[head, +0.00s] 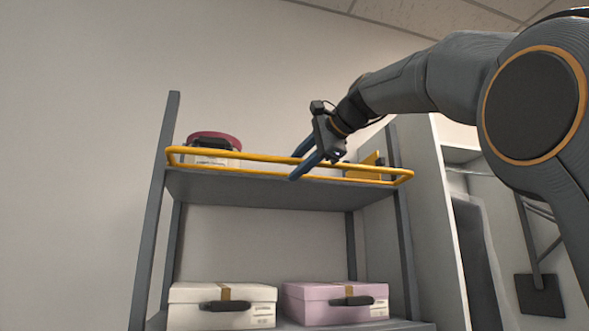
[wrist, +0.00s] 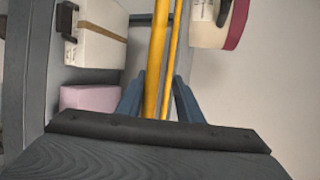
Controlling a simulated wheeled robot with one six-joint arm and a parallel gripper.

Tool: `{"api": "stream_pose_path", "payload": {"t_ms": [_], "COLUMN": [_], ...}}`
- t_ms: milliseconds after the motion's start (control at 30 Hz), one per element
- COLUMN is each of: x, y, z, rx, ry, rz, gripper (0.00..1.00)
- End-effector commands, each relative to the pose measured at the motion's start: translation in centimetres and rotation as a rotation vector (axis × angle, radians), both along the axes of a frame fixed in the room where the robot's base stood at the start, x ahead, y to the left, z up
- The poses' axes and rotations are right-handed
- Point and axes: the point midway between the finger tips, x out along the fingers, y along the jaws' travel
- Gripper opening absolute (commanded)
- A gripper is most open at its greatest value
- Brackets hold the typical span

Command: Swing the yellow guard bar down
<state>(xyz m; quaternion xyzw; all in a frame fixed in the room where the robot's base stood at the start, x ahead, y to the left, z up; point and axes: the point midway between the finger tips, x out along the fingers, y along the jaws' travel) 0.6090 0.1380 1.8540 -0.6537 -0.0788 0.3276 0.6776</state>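The yellow guard bar (head: 250,157) is a long loop along the upper shelf (head: 260,188), raised at its front edge. My gripper (head: 294,166) is at the bar, right of its middle, with its two blue fingers spread and pointing left and down. In the wrist view the bar (wrist: 155,70) runs between the two fingers (wrist: 159,78), closer to the left one. A gap shows on the right side, where a thinner yellow rod of the loop is seen behind. I cannot tell whether a finger touches the bar.
A round box with a dark red lid (head: 214,140) stands on the upper shelf at left. A yellow piece (head: 370,162) is at its right end. A white box (head: 222,292) and a pink box (head: 335,290) sit on the shelf below. A white cabinet (head: 432,200) stands right.

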Motion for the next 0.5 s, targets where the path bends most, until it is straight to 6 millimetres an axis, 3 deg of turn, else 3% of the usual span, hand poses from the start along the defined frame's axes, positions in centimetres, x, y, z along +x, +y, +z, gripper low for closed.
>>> {"api": "stream_pose_path", "payload": {"t_ms": [300, 500], "x": [-3.8, -5.1], "y": [-2.9, -3.7], "z": [1.5, 2.1], "rx": [-0.001, 0.0], "ry": [-0.002, -0.001], "rz": [-0.004, -0.002], "gripper": [0.33, 0.33]}}
